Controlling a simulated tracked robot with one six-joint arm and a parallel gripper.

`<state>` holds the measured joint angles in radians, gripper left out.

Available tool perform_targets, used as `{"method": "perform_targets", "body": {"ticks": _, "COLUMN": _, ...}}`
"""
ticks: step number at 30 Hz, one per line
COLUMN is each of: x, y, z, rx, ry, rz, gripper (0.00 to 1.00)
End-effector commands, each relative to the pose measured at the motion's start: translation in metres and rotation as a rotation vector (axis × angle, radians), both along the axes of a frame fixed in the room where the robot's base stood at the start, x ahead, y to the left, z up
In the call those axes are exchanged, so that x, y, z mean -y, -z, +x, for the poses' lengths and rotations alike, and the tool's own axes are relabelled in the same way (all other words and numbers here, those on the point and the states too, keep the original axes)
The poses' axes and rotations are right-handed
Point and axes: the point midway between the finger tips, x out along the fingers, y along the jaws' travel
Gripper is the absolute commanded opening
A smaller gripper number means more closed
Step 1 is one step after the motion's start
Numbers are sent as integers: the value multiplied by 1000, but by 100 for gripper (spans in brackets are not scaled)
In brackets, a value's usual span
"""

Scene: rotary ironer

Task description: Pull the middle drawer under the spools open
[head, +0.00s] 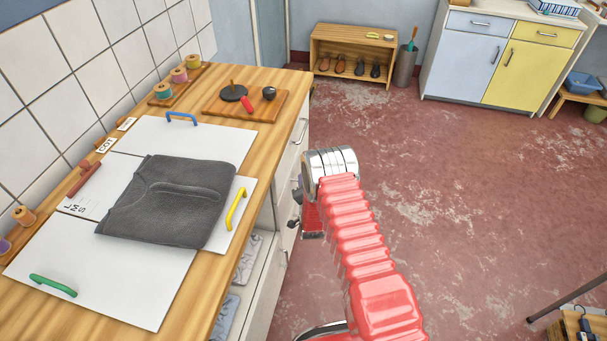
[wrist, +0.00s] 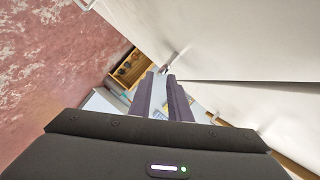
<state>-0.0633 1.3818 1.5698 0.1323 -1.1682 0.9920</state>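The spools (head: 180,74) stand on a small wooden board at the far end of the wooden counter. Below that end, a white drawer front with a metal handle (head: 303,131) faces the aisle, seen at a steep angle. My gripper (head: 296,208) is beside these fronts, lower than the top handle; its dark fingers point at the cabinet. In the wrist view my gripper (wrist: 161,76) is open, with a gap between the fingers. A thin metal handle (wrist: 179,56) lies just beyond the fingertips. I cannot tell whether they touch it. The middle drawer is mostly hidden in the head view.
The counter (head: 290,85) carries white boards, folded dark cloth (head: 175,200) and coloured handles. An open shelf with cloths (head: 245,262) is below. A wooden shoe rack (head: 352,52) and a blue-and-yellow cabinet (head: 490,60) stand at the back. The red floor (head: 450,200) right of my arm is clear.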

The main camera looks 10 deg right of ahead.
Motion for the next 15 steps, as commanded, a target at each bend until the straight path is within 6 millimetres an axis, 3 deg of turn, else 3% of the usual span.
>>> {"method": "perform_targets", "body": {"ticks": 15, "x": 3, "y": 11, "z": 52, "rx": 1, "ry": -1, "rz": 0, "gripper": 17}}
